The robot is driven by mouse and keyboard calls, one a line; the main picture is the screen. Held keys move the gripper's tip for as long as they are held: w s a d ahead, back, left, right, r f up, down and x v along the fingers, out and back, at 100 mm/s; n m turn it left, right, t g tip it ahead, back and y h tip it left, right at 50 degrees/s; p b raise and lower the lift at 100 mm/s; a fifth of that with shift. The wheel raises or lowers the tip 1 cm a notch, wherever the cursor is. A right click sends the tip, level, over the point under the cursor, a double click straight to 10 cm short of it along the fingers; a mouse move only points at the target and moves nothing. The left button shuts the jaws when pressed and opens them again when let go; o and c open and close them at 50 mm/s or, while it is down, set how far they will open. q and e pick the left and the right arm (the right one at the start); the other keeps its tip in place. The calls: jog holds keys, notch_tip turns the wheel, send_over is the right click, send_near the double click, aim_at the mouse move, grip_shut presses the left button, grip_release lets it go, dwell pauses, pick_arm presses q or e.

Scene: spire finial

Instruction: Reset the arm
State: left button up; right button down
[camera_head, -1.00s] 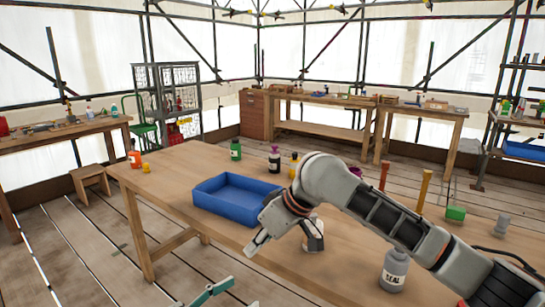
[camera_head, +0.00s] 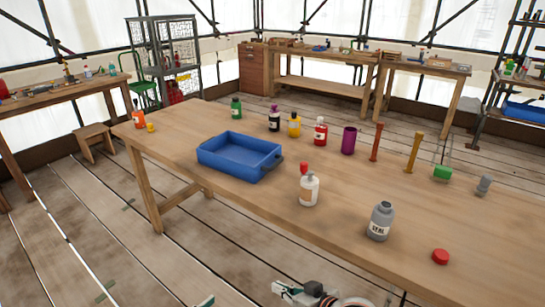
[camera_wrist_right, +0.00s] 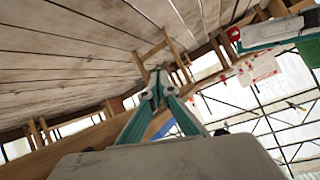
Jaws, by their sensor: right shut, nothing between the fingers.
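My right gripper (camera_head: 281,288) is low at the bottom edge of the head view, in front of the table and apart from everything on it. In the right wrist view its teal fingers (camera_wrist_right: 158,82) meet at their tips, with nothing between them. Only a teal tip of my left gripper (camera_head: 205,300) shows at the bottom edge of the head view. Whether it is open is hidden.
The wooden table (camera_head: 190,130) carries a blue bin (camera_head: 240,157), a white bottle with a red top (camera_head: 309,190), a grey bottle (camera_head: 380,222), a red cap (camera_head: 440,256) and several bottles behind. A stool (camera_head: 94,140) stands beyond.

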pick_arm(q)
jog(key=s+a+f+n+g+y+p, duration=0.1)
jog(key=s+a+f+y, duration=0.1)
jog(key=s, duration=0.4)
jog(key=s+a+f+y+p, duration=0.1)
jog(key=s+a+f+y, duration=0.1)
jog(key=s+a+f, duration=0.3)
jog(key=s, duration=0.2)
jog(key=shift+s+f+n+g+y+p, duration=0.3)
jog(key=shift+f+n+g, duration=0.1)
pick_arm(e)
jog(key=s+d+f+t+h, duration=0.1)
jog(key=s+d+f+h, duration=0.1)
jog(key=s+d, duration=0.7)
jog(key=s+d+f+t+h, duration=0.1)
jog(key=s+d+f+h, duration=0.2)
jog(key=s+d, duration=0.6)
notch_tip(320, 180, down, 3)
jog(key=s, duration=0.2)
jog(key=shift+s+r, duration=0.2)
jog(key=shift+s, duration=0.2)
